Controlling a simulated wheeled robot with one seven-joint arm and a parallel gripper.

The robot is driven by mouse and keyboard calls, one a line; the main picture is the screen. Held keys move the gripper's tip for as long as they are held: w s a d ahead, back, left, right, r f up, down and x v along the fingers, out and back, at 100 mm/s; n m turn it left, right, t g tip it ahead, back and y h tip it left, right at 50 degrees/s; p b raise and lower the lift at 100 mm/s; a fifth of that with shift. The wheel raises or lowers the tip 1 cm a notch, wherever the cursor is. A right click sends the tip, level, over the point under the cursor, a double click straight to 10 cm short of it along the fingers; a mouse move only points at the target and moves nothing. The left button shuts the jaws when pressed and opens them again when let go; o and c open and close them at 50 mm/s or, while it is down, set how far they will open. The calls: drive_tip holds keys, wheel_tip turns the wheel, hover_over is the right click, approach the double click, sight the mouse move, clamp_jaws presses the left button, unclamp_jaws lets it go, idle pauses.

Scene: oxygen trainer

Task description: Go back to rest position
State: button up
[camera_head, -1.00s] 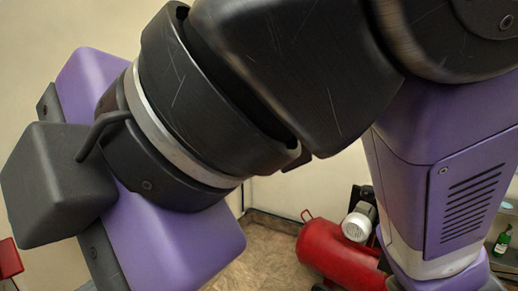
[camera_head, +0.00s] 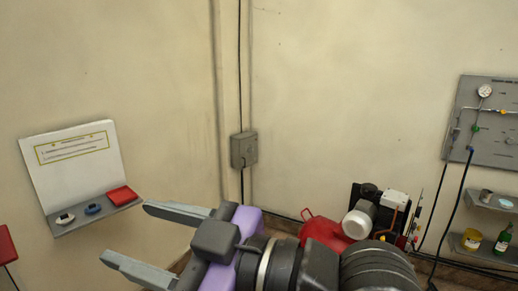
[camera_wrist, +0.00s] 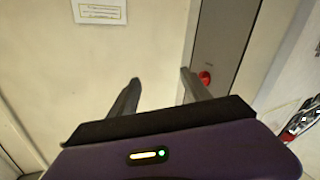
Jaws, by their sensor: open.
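My gripper (camera_head: 145,238) is in the lower middle of the head view, with its two grey fingers spread apart and pointing left. Nothing is between the fingers. In the wrist view my gripper (camera_wrist: 160,85) also shows open and empty, with the pale wall beyond the fingertips. My purple and black wrist runs along the bottom of the head view to the right of the fingers.
A wall shelf (camera_head: 95,215) with small items and a sign board (camera_head: 72,155) is at the left. A red compressor (camera_head: 325,232) stands on the floor behind my arm. A gauge panel (camera_head: 485,120) hangs at the right.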

drive_tip(key=d+f+m+t+h+b, duration=0.1)
drive_tip(key=d+f+m+t+h, duration=0.4)
drive_tip(key=d+f+m, duration=0.6)
drive_tip(key=d+f+m+t+h+b, duration=0.1)
drive_tip(key=d+f+m+t+h, duration=0.5)
drive_tip(key=f, duration=0.9)
drive_tip(key=s+d+f+m+g+h, duration=0.15)
drive_tip(key=s+d+f+h, duration=0.25)
drive_tip(key=s+d+f, duration=0.65)
drive_tip(key=s+d+h+b, duration=0.1)
drive_tip(key=s+d, duration=0.1)
drive_tip(key=s, duration=0.6)
drive_tip(key=s+d+r+h, duration=0.1)
drive_tip(key=s+d, duration=0.2)
drive_tip(key=s, duration=0.4)
drive_tip(key=shift+s+d+n+b, duration=0.25)
drive_tip(key=shift+s+n+b, duration=0.1)
drive_tip(key=shift+b, duration=0.05)
